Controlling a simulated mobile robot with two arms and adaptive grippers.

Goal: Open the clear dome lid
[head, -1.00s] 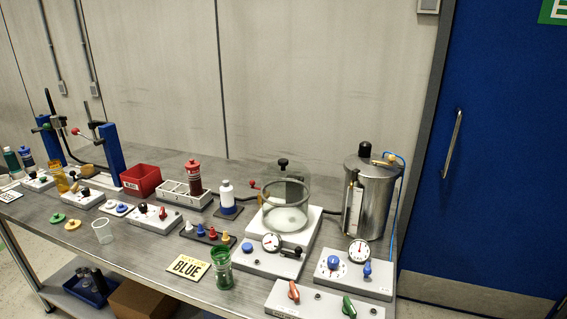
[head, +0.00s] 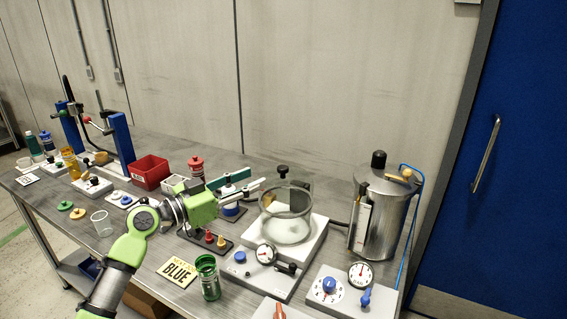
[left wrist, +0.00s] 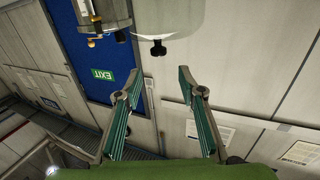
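The clear dome lid (head: 288,210) sits on a white base plate (head: 262,236) right of the middle in the head view. A black knob (head: 283,170) is on its top. My left gripper (head: 252,184) is just left of the dome, near knob height, with its fingers pointing right toward it. The left wrist view shows the gripper (left wrist: 158,86) open with nothing between its teal pads. There the dome (left wrist: 168,14) appears upside down at the top, its knob (left wrist: 158,47) ahead of the fingertips and apart from them. My right gripper is not in view.
A metal tank (head: 387,215) with a blue hose stands right of the dome. Gauge (head: 266,253) and dial (head: 329,285) panels are in front. A green cup (head: 207,280), BLUE card (head: 181,270) and colored plugs (head: 209,237) are near my arm. A red bin (head: 150,172) stands farther left.

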